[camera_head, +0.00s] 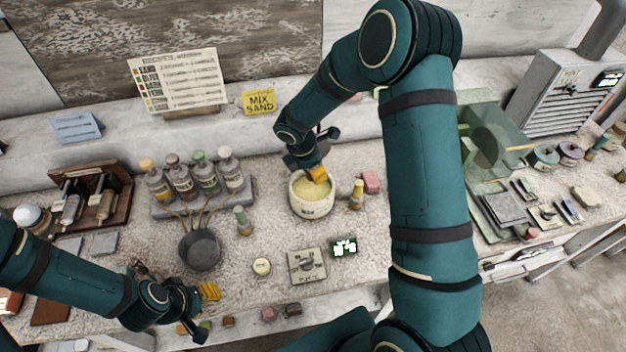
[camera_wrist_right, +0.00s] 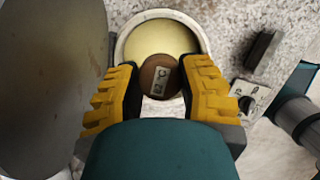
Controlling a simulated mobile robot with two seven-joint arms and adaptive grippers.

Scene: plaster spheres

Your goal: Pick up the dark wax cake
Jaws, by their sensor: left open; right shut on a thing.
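Several small blocks lie along the front table edge in the head view. A dark one (camera_head: 293,309) looks most like the dark wax cake; a reddish one (camera_head: 268,314) and a brown one (camera_head: 228,321) lie to its left. My left gripper (camera_head: 203,310) is open at the front left, its fingers spread around or just above a small green block (camera_head: 204,325); I cannot tell if it touches. My right gripper (camera_head: 317,173) is over the white pot (camera_head: 312,208) of yellow sand. In the wrist view it (camera_wrist_right: 160,88) is shut on a brown round-topped thing (camera_wrist_right: 160,70) with a pale label.
A dark bowl (camera_head: 200,250) with thin sticks stands behind my left gripper. Several bottles (camera_head: 194,180) stand in a rack at the back left.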

